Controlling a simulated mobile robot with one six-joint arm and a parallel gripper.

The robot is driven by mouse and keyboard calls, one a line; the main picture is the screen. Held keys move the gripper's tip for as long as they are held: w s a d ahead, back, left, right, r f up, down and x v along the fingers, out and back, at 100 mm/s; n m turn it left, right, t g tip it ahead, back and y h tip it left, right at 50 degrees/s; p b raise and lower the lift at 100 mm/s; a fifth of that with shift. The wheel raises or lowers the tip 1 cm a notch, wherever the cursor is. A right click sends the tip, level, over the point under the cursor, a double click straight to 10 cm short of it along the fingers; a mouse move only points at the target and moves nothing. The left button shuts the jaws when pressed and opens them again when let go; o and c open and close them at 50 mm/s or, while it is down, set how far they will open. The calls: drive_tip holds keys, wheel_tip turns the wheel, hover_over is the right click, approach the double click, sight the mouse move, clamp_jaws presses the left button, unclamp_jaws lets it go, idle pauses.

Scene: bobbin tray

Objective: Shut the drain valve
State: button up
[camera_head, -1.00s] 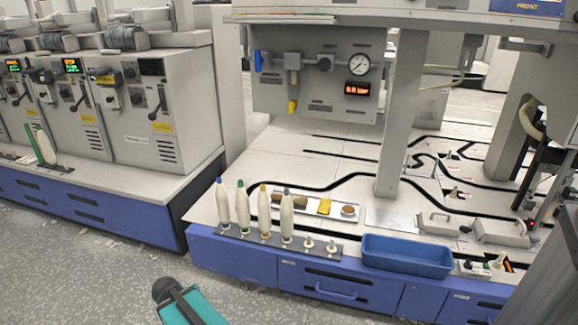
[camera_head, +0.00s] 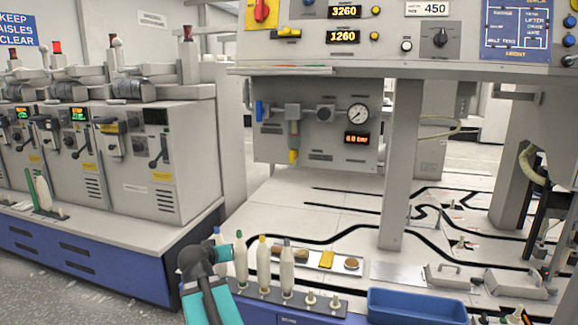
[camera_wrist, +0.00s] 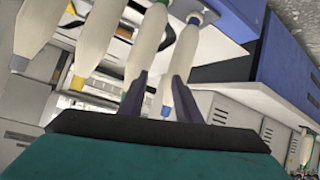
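The yellow drain valve (camera_head: 294,156) hangs at the bottom of the grey filter unit (camera_head: 293,125) on the air panel. Its exact handle position is too small to read. A blue lever (camera_head: 259,111) sits at the panel's left end. The round gauge (camera_head: 358,113) and a lit orange display (camera_head: 357,138) are to the right. My gripper (camera_wrist: 158,96) shows in the wrist view with its two dark fingers apart and nothing clearly held; bobbins appear beyond them. In the head view my arm is low, below and left of the drain valve; the fingers cannot be made out there.
Several upright bobbins (camera_head: 264,265) stand on the front edge between my arm and the panel. A blue bin (camera_head: 418,307) is at the front right. A grey post (camera_head: 400,165) stands right of the panel. Open floor (camera_head: 130,300) lies at the lower left.

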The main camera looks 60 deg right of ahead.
drive_tip(key=s+d+r+m+h+b, duration=0.1)
drive_tip(key=s+d+r+h, duration=0.1)
drive_tip(key=s+r, duration=0.3)
drive_tip(key=s+d+r+m+h+b, duration=0.1)
drive_tip(key=s+d+r, duration=0.3)
drive_tip(key=r, duration=0.9)
drive_tip(key=s+d+r+m+h+b, duration=0.1)
drive_tip(key=s+d+r+m+h, duration=0.2)
drive_tip(key=r, duration=0.7)
drive_tip(key=s+d+h, duration=0.1)
drive_tip(key=s, duration=0.1)
drive_tip(key=shift+s+g, duration=0.3)
drive_tip(key=shift+s, duration=0.05)
drive_tip(key=shift+w+d, duration=0.1)
drive_tip(key=shift+d, duration=0.15)
